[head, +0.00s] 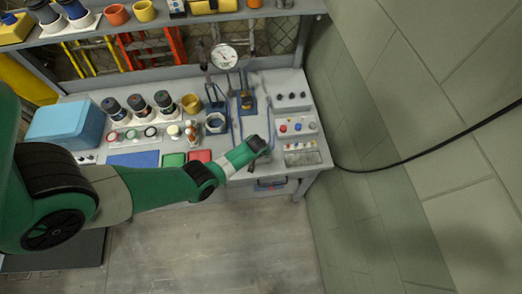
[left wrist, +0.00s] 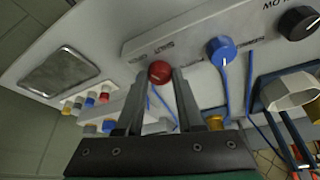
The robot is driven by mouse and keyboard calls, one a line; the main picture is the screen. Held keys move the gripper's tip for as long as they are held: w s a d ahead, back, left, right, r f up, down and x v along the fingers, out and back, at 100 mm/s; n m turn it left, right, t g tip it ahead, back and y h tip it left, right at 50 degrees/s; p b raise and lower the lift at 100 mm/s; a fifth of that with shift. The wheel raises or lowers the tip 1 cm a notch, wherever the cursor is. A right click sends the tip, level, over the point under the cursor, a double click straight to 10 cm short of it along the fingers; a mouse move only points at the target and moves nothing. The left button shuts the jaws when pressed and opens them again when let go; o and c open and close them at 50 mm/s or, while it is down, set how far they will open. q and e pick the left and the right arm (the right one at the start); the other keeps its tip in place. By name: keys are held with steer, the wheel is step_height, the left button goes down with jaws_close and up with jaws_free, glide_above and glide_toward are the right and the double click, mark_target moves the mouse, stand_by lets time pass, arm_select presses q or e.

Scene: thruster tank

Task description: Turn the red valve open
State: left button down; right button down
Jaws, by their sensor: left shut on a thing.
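The red valve (left wrist: 159,70) is a small round red knob on the light grey panel front in the left wrist view. My left gripper (left wrist: 161,82) has its two dark fingers on either side of it, shut on it. In the head view my left gripper (head: 257,146) is at the workbench's front edge, right of the middle, and the red valve cannot be made out there. My right gripper is in neither view.
A blue knob (left wrist: 221,50) and a black knob (left wrist: 299,22) sit right of the valve. The bench also holds a control box (head: 297,128), bottles, cups and a light blue box (head: 70,125). A black cable (head: 420,155) runs along the right wall. The floor (head: 210,240) in front is clear.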

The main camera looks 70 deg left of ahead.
arm_select(q)
steer(key=shift+w+n+g, duration=0.1)
steer(key=shift+n+g, duration=0.8)
steer(key=shift+n, duration=1.3)
steer(key=c, duration=0.5)
jaws_free()
steer(key=shift+d, duration=0.1)
steer(key=shift+c, duration=0.2)
steer(key=shift+y, duration=0.3)
steer(key=p+v, duration=1.1)
steer(key=p, duration=0.1)
steer(key=shift+r, duration=0.25)
